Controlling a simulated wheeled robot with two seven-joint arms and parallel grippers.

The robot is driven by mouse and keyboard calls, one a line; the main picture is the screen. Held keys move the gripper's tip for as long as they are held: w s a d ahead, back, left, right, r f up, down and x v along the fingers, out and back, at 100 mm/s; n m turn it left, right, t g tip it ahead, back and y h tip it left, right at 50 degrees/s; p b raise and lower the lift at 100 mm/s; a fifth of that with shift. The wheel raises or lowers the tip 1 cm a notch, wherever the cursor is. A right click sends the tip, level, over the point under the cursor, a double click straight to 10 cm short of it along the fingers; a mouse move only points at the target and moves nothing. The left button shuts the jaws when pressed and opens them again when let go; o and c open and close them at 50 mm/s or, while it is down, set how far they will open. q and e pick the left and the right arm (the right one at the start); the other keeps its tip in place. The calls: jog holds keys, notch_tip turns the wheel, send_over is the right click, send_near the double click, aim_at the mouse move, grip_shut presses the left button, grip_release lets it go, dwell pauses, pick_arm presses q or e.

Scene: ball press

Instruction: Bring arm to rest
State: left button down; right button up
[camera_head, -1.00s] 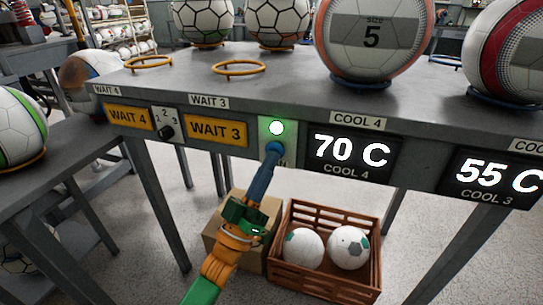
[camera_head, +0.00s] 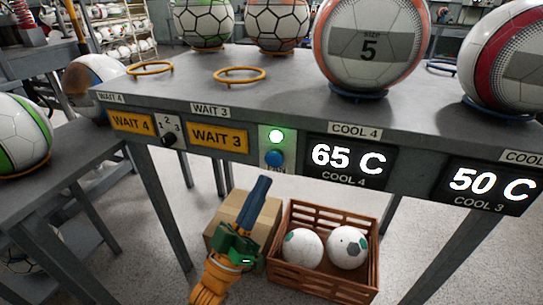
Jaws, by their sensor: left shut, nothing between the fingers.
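My left gripper (camera_head: 262,184) is shut and empty, with dark blue fingers pointing up. It is below the table's front panel, in front of a cardboard box (camera_head: 233,214), and apart from the blue button (camera_head: 274,158). A green lamp (camera_head: 276,136) glows just above that button. My right gripper is not in view.
The grey table (camera_head: 290,82) holds several balls on rings; two yellow rings (camera_head: 240,75) are empty. Displays read 65 C (camera_head: 347,158) and 50 C (camera_head: 492,186). A brown crate (camera_head: 322,284) with two white balls stands on the floor. A knob (camera_head: 168,139) sits on the panel.

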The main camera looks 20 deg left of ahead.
pick_arm(q)
jog(key=shift+s, duration=0.95)
